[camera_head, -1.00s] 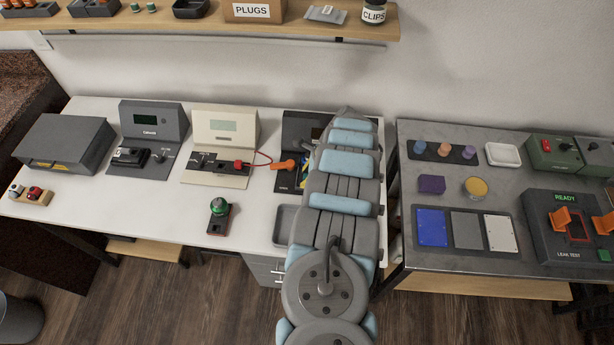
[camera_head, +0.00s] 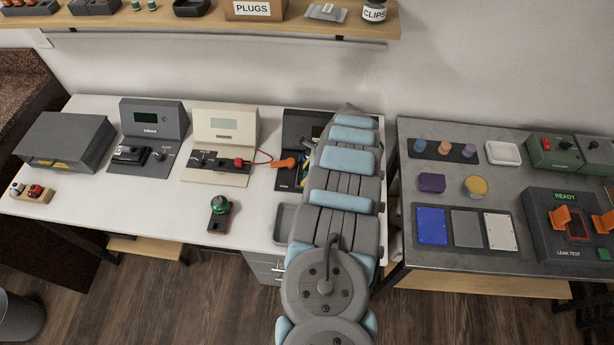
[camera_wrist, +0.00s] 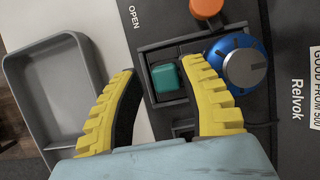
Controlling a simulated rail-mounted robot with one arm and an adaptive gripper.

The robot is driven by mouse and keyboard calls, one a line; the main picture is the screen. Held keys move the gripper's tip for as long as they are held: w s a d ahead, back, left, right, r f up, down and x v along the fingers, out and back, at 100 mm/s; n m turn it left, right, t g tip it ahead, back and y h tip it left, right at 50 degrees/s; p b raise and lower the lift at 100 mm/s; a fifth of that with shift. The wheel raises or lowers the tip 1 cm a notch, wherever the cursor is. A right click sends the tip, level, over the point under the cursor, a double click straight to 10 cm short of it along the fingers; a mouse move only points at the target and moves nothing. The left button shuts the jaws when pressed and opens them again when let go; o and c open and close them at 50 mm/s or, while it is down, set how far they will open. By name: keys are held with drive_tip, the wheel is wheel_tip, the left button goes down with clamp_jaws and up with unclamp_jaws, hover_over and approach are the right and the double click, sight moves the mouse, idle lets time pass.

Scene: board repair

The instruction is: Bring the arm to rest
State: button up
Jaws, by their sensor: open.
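My gripper (camera_wrist: 163,95) shows in the wrist view with its two yellow ribbed fingers spread apart. It is open, and nothing is held between the fingers. A dark device panel lies below it, with a small green block (camera_wrist: 165,77) in a dark frame between the fingertips. A blue knob with a grey cap (camera_wrist: 244,68) is close beside the right finger. In the head view, my arm stretches over the right end of the white table, and its links hide most of the gripper and part of the dark device (camera_head: 300,130) there.
A grey tray (camera_wrist: 70,95) lies left of the fingers in the wrist view. An orange handle (camera_wrist: 206,8) stands near the far side of the panel. In the head view, a cream device (camera_head: 222,140) stands left of my arm, and the leak tester (camera_head: 540,235) is at right.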

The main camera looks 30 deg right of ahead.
drive_tip(key=shift+w+d+r+p, duration=0.1)
drive_tip(key=shift+r+p, duration=0.1)
drive_tip(key=shift+r, duration=0.4)
drive_tip(key=shift+w+d+r+p, duration=0.1)
drive_tip(key=shift+r+p, duration=0.05)
drive_tip(key=shift+r, duration=0.4)
drive_tip(key=shift+w+r, duration=0.15)
drive_tip(key=shift+r, duration=0.25)
drive_tip(key=shift+r, duration=0.1)
drive_tip(key=shift+a+r+p, duration=0.1)
drive_tip(key=shift+r+p, duration=0.8)
drive_tip(key=shift+r, duration=0.15)
drive_tip(key=shift+r+p, duration=0.9)
drive_tip(key=shift+r, duration=0.85)
